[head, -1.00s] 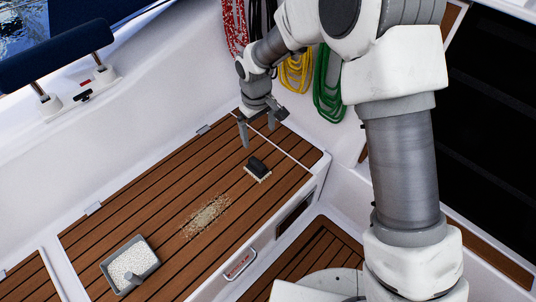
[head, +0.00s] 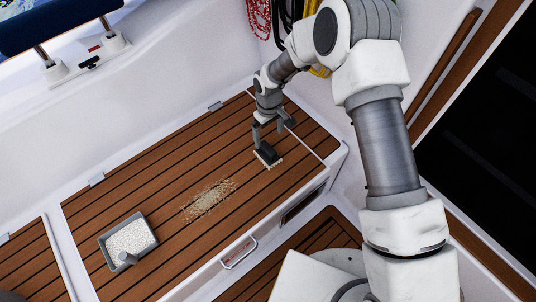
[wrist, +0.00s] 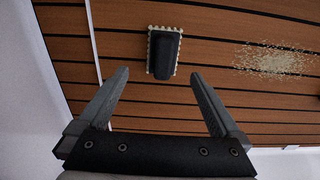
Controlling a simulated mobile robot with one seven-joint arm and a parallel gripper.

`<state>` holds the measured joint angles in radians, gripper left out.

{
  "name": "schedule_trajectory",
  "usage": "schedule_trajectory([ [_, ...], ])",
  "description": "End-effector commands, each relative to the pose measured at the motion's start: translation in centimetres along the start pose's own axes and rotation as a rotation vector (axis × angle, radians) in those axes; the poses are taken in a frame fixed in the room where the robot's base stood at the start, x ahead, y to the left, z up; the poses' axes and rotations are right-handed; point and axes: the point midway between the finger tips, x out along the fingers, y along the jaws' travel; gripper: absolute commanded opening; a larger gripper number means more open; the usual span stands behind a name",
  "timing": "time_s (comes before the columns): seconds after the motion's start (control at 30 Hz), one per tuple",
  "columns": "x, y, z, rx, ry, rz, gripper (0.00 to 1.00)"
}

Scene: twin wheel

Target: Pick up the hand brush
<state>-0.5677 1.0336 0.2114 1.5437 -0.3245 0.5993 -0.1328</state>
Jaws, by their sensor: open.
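The hand brush (head: 268,156) lies on the slatted wooden bench top, with a dark body and pale bristles showing round its edge. It also shows in the wrist view (wrist: 164,52), beyond my fingertips and between their lines. My gripper (head: 268,133) is open and empty, just above and behind the brush in the head view. In the wrist view both fingers of my gripper (wrist: 160,82) are spread wide, and the brush appears apart from them. From the head view I cannot tell the exact height of the fingertips over the brush.
A patch of pale crumbs (head: 210,200) lies on the wooden bench (head: 165,195), left of the brush. A grey dustpan (head: 147,257) full of pale granules stands farther left. White walls border the bench. Red rope (head: 258,18) hangs behind my arm.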

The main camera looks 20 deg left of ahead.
Motion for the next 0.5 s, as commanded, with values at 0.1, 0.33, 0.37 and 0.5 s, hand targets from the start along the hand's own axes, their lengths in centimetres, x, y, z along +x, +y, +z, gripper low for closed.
schedule_trajectory([
  [0.1, 2.7, -0.1, 0.1, 0.0, -0.002, -0.001, 1.0],
  [0.33, 4.3, 0.0, 0.0, 0.001, 0.001, 0.001, 1.0],
  [0.37, 4.4, 0.0, 0.0, 0.001, 0.0, 0.001, 1.0],
  [0.5, 5.7, -0.3, 0.1, 0.0, -0.001, 0.001, 1.0],
])
